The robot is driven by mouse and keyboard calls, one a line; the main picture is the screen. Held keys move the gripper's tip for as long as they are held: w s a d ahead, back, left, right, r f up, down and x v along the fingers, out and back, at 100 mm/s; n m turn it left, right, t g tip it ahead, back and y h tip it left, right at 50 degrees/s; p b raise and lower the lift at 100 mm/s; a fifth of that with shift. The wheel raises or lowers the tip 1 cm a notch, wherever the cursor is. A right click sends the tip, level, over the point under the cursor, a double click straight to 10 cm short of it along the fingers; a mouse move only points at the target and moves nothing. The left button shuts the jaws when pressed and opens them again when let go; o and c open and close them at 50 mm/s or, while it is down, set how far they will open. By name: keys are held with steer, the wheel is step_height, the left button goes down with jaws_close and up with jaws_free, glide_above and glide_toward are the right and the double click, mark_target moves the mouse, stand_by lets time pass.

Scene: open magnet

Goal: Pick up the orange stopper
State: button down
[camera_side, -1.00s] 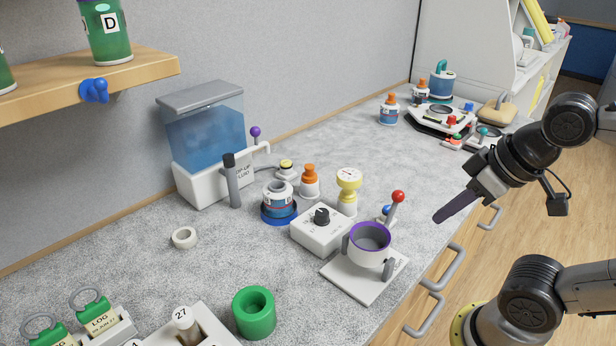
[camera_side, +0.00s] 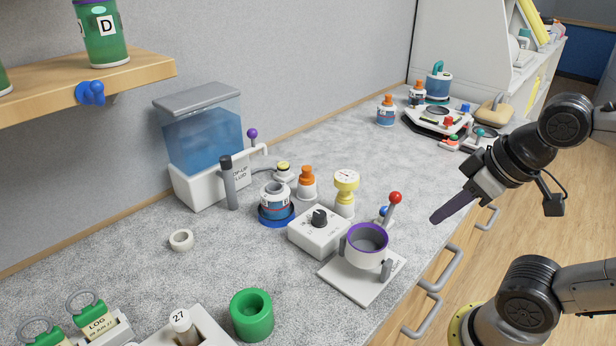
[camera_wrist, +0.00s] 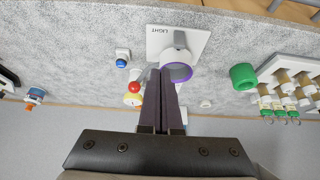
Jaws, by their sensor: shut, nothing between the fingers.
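An orange stopper (camera_side: 307,176) stands upright on a white cup-like base in the middle of the counter in the side view. It is beside an open white jar with a blue label (camera_side: 275,196). More orange stoppers sit on a bottle (camera_side: 386,101) and another bottle (camera_side: 417,87) farther back. My gripper (camera_side: 434,219) is shut and empty, in the air near the counter's front edge, well to the right of the middle stopper. Its dark fingers (camera_wrist: 161,74) also show in the wrist view, where I cannot make out the middle stopper.
A water tank (camera_side: 205,140) is behind.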

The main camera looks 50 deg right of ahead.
steer(key=c, duration=1.5)
jaws_free()
steer(key=shift+c, duration=0.2)
steer(key=o, duration=0.9)
steer(key=shift+o, duration=0.2)
